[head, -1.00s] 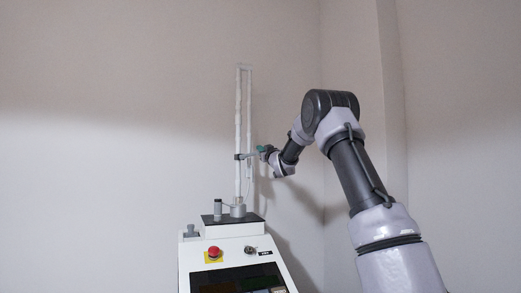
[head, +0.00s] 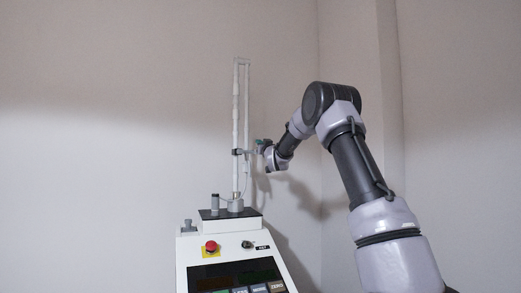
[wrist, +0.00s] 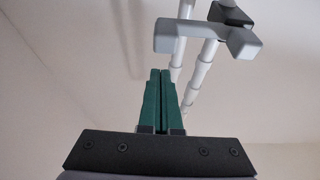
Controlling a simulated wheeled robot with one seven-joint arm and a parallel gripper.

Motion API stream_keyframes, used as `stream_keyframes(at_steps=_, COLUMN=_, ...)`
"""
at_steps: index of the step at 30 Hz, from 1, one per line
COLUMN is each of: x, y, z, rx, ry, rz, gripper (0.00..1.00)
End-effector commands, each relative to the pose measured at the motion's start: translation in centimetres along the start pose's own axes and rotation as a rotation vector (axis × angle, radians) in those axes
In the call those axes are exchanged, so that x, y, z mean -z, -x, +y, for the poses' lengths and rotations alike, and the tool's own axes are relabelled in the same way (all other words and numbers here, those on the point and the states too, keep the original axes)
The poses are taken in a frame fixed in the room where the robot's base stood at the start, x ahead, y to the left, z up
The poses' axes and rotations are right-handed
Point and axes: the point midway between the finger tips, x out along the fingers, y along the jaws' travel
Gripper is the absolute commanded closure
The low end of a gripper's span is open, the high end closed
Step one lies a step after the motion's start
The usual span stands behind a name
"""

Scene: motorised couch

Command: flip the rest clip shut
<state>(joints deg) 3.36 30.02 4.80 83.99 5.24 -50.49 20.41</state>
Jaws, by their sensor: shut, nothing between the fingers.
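The rest clip is a small dark and grey piece on the white upright pole in the head view (head: 240,152). In the wrist view the clip (wrist: 208,39) shows larger, as a light grey bar with raised ends and a dark part behind it, at the upper right. My gripper (head: 259,143) is just right of the clip in the head view. In the wrist view the green fingers of my gripper (wrist: 160,72) are shut together and empty. Their tips are below and left of the clip and look apart from it. Whether the clip is latched I cannot tell.
The white pole (head: 236,110) stands on a dark-topped console (head: 220,243) with a red button (head: 210,246) and a display below. A thin second rod runs beside the pole. The plain wall is behind. Free room lies left of the pole.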

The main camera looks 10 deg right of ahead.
Motion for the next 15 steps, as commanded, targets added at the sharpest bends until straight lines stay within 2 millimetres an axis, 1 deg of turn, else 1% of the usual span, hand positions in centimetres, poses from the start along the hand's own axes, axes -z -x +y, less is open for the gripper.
stream_keyframes(at_steps=1, x=1.1, y=-0.2, z=-0.2, rx=0.001, ry=-0.001, rz=0.004, gripper=1.00)
stream_keyframes(at_steps=2, x=1.7, y=-0.4, z=-0.4, rx=0.001, ry=-0.001, rz=0.005, gripper=1.00)
stream_keyframes(at_steps=12, x=1.4, y=6.2, z=-0.2, rx=-0.001, ry=0.000, rz=-0.002, gripper=1.00)
stream_keyframes(at_steps=15, x=1.4, y=7.8, z=-0.1, rx=-0.002, ry=0.000, rz=-0.001, gripper=1.00)
